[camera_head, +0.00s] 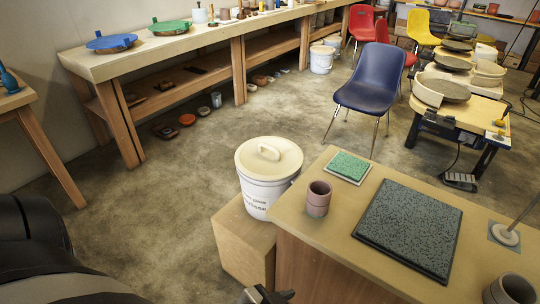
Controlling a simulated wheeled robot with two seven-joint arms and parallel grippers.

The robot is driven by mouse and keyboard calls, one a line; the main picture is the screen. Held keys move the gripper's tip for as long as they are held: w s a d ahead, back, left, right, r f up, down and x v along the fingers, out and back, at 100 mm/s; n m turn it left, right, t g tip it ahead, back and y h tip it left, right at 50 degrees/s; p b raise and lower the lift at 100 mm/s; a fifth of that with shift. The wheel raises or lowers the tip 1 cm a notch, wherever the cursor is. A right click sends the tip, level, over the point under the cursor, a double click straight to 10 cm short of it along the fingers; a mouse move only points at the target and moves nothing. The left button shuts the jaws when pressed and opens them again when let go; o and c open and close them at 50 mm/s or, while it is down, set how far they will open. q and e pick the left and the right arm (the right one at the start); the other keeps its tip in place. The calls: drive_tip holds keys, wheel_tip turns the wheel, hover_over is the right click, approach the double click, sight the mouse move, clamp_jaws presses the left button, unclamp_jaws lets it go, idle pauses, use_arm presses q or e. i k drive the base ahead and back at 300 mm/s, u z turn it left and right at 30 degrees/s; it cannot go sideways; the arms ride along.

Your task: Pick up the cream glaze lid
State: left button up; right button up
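The cream glaze lid (268,157) is a round cream disc with a raised loop handle. It sits on top of a white bucket (262,197) with dark lettering on its side. The bucket stands on a wooden block beside the near table.
The near table (322,235) holds a pinkish cup (318,198), a green sponge-like pad (348,167) and a dark speckled slab (410,228). The wooden block (242,245) touches the table's left side. A blue chair (373,82) stands behind. The floor left of the bucket is clear.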

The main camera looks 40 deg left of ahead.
sight(264, 158)
drive_tip(key=u, duration=0.4)
drive_tip(key=k, duration=0.5)
drive_tip(key=u, duration=1.75)
drive_tip(key=i, duration=1.45)
drive_tip(key=z, duration=0.65)
drive_tip(key=i, duration=0.7)
drive_tip(key=z, duration=0.65)
